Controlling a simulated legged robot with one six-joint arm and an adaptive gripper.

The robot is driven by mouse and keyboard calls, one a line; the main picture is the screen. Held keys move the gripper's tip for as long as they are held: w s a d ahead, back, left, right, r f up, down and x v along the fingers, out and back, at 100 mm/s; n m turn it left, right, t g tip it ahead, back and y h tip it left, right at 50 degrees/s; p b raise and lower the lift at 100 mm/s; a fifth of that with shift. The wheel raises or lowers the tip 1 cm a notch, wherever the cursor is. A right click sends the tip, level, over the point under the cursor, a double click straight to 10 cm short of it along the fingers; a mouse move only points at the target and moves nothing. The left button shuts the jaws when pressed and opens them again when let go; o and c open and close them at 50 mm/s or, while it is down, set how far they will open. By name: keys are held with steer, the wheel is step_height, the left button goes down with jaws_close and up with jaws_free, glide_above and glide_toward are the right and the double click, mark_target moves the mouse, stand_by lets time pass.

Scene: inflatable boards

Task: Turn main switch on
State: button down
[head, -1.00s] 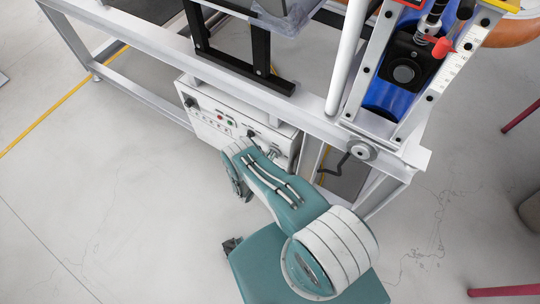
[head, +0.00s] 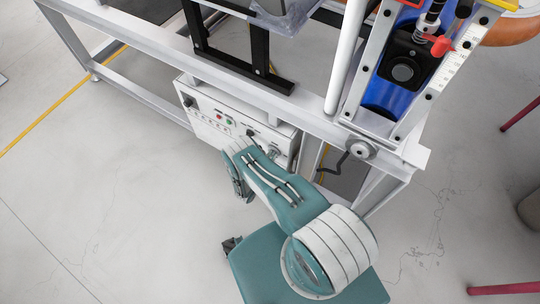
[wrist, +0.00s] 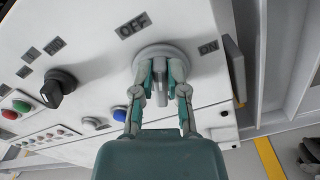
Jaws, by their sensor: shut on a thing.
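The main switch (wrist: 160,88) is a grey rotary knob on a round base in the wrist view. It sits on a white control panel (wrist: 95,30) between an OFF label (wrist: 133,25) at upper left and an ON label (wrist: 208,47) at right. The knob's handle stands roughly upright in the picture. My gripper (wrist: 161,80) has its two teal and grey fingers shut on the knob's handle, one on each side. In the head view the control panel (head: 212,117) is under the frame, and my arm partly covers its right part. The fingertips are hidden there.
A black rotary knob (wrist: 58,88) is left of the switch. Red, green and blue buttons (wrist: 120,114) are on the panel. A metal frame (head: 200,57) stands above and around the panel. Bare floor (head: 100,210) is free at lower left.

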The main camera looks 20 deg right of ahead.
steer(key=m, duration=0.4)
steer(key=f+m, duration=0.1)
steer(key=m, duration=0.3)
steer(key=s+f+m, duration=0.1)
steer(key=m, duration=0.3)
steer(key=shift+d+m, duration=0.4)
steer(key=shift+s+f, duration=0.1)
steer(key=c, duration=0.7)
jaws_free()
steer(key=shift+o, duration=0.2)
steer(key=shift+d, duration=0.1)
steer(key=v, duration=1.2)
